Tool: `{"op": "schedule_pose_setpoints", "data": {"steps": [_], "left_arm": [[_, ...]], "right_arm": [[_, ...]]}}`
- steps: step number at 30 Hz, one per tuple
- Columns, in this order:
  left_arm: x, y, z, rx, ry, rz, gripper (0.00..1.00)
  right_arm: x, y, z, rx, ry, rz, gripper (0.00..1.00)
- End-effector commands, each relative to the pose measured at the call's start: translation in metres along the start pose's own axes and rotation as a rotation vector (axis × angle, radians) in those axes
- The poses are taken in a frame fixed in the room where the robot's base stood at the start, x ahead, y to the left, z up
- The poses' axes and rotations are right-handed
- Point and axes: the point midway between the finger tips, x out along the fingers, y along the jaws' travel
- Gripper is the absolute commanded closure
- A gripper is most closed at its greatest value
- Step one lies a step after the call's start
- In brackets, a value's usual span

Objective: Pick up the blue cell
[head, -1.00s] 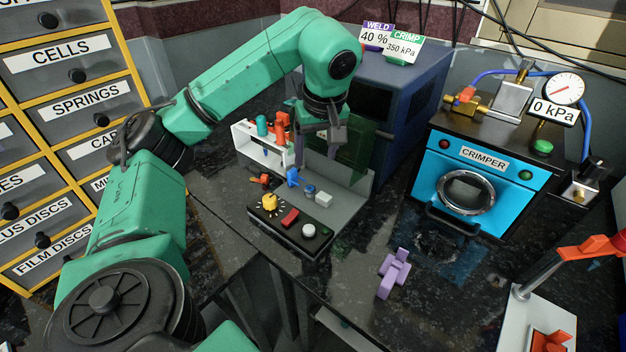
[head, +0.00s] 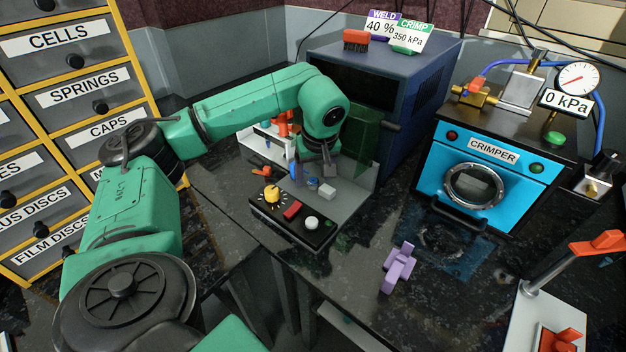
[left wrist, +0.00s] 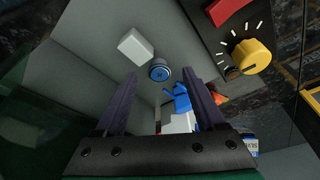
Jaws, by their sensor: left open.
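The blue cell (head: 312,183) is a small round piece with a metallic rim on the grey plate of the welding station. In the left wrist view the cell (left wrist: 160,71) shows just beyond and between the fingertips. My left gripper (head: 328,168) is open and empty, pointing down close above and behind the cell. In the left wrist view its two dark fingers (left wrist: 160,82) are spread to either side of the line to the cell. My right gripper is not in view.
A pale block (head: 327,191) sits beside the cell. A blue upright part (head: 295,170) stands to its left. A control box (head: 290,220) with knobs lies in front. A green translucent shield (head: 364,142) is close right of the gripper. A purple part (head: 399,268) lies on the bench.

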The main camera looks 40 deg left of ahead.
Motion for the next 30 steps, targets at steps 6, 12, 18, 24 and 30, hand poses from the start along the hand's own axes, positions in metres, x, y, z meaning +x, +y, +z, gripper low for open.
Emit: {"op": "schedule_pose_setpoints", "data": {"steps": [6,12,18,24,30], "left_arm": [[0.0030,0.0002,0.0012,0.001,-0.001,0.000,0.28],[0.0038,0.0002,0.0013,0.001,0.000,0.000,0.28],[0.0037,0.0001,0.0013,0.000,0.000,0.000,0.74],[0.0036,0.0001,0.0012,0.000,0.000,0.000,0.82],[0.0024,0.0002,0.0007,0.000,0.000,0.001,0.82]], "right_arm": [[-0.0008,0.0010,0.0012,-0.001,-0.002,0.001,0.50],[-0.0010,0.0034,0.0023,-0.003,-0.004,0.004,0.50],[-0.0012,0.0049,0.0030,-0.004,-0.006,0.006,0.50],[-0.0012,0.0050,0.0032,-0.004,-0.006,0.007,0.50],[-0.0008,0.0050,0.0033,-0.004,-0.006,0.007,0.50]]}}
